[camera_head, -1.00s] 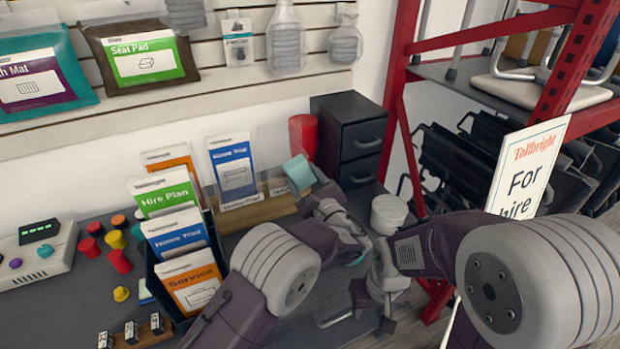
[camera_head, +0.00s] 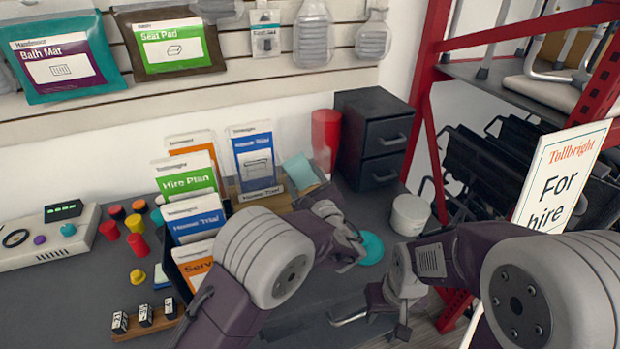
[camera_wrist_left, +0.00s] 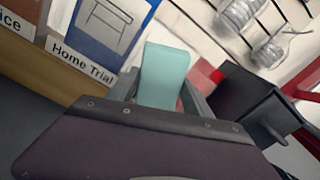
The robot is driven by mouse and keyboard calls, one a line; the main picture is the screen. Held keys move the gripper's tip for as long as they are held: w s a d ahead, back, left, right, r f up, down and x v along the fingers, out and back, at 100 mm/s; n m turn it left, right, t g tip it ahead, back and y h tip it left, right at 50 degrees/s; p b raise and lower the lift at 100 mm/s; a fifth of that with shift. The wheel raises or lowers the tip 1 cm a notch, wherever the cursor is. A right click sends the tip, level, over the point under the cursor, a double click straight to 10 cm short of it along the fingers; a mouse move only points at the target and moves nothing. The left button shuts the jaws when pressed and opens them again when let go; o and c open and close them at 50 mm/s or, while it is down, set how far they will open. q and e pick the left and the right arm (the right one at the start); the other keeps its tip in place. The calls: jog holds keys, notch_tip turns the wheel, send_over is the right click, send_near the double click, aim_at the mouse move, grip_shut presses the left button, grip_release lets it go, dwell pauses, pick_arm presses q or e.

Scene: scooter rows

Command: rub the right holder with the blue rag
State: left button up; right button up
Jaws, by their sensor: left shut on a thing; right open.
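The blue rag (camera_head: 300,172), a pale teal cloth, is shut in my left gripper (camera_head: 316,190); in the left wrist view it (camera_wrist_left: 166,75) stands up between the fingers. The right holder (camera_head: 266,201) is a wooden base with a clear panel and a "Home Trial" leaflet (camera_head: 254,155); its label strip (camera_wrist_left: 82,60) shows left of the rag in the left wrist view. The rag is at the holder's right end; I cannot tell whether they touch. My right gripper (camera_head: 378,318) is open and empty, low at the counter's front.
A dark holder with several leaflets (camera_head: 192,215) stands left of the right holder. A red cylinder (camera_head: 326,133), black drawer unit (camera_head: 372,140), white tub (camera_head: 409,214) and teal disc (camera_head: 370,248) are to the right. Coloured knobs (camera_head: 138,244) and small blocks (camera_head: 145,316) lie left.

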pick_arm(q)
jog(key=shift+s+a, duration=0.2)
jog(key=shift+a, duration=0.65)
jog(key=shift+s, duration=0.1)
jog(key=shift+s+d+b, duration=0.15)
jog(key=shift+s+b, duration=0.15)
jog(key=shift+v, duration=2.55)
jog(key=v, duration=0.3)
